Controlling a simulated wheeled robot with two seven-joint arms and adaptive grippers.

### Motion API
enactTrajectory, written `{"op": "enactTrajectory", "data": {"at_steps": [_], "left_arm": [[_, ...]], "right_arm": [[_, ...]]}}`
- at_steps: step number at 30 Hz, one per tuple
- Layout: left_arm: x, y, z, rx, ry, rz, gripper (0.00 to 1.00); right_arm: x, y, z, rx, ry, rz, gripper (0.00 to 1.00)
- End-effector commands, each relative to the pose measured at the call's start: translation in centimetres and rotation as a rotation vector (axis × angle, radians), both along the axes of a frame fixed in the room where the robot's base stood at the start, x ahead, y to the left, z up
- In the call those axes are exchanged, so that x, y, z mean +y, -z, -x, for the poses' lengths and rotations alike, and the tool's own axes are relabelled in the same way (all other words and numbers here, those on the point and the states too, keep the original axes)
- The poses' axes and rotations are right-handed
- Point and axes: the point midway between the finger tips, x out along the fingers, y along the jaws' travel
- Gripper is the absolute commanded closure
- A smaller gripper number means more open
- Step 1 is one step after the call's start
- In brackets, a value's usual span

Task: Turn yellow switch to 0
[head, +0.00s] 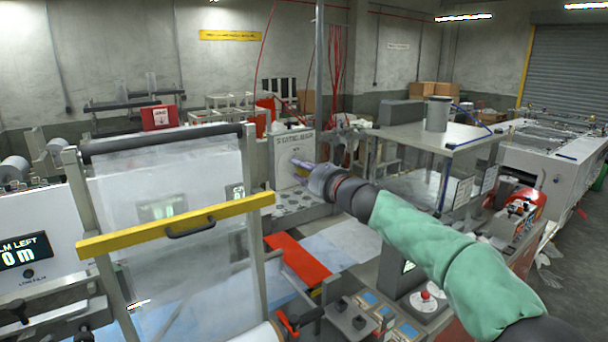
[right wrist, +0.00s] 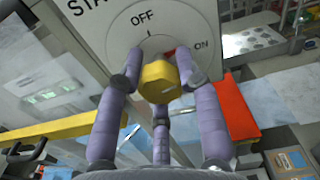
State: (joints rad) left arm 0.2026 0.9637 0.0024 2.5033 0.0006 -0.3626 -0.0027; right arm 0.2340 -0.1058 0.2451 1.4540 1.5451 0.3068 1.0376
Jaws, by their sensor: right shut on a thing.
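My right gripper (head: 300,165) reaches the white switch panel (head: 286,150) in the middle of the head view. In the right wrist view, its purple fingers (right wrist: 159,82) are closed around the yellow switch knob (right wrist: 158,76), with one finger on each side and a third below. The round white dial (right wrist: 128,40) behind it reads OFF at the top and ON at the right; no 0 is legible. A small red part shows beside the knob, between OFF and ON. Fingers hide part of the dial. My left gripper is not in view.
A yellow crossbar (head: 178,227) and a clear film sheet stand at the left of the panel. A metal table (head: 435,135) is on the right. A red emergency button (head: 425,295) sits on a box in front.

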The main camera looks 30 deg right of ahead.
Motion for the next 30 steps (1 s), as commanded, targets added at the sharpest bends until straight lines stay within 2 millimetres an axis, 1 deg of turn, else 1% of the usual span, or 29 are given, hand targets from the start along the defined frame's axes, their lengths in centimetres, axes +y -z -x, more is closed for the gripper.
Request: {"op": "enactTrajectory", "data": {"at_steps": [1,6,30], "left_arm": [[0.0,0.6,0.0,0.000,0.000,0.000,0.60],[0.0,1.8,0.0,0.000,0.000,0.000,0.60],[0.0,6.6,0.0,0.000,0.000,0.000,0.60]], "right_arm": [[-0.1,-0.3,0.1,-0.013,0.002,0.043,0.97],[0.0,-0.3,0.1,-0.026,0.001,0.202,0.97],[0.1,-0.4,0.2,-0.086,0.005,0.959,0.97]]}}
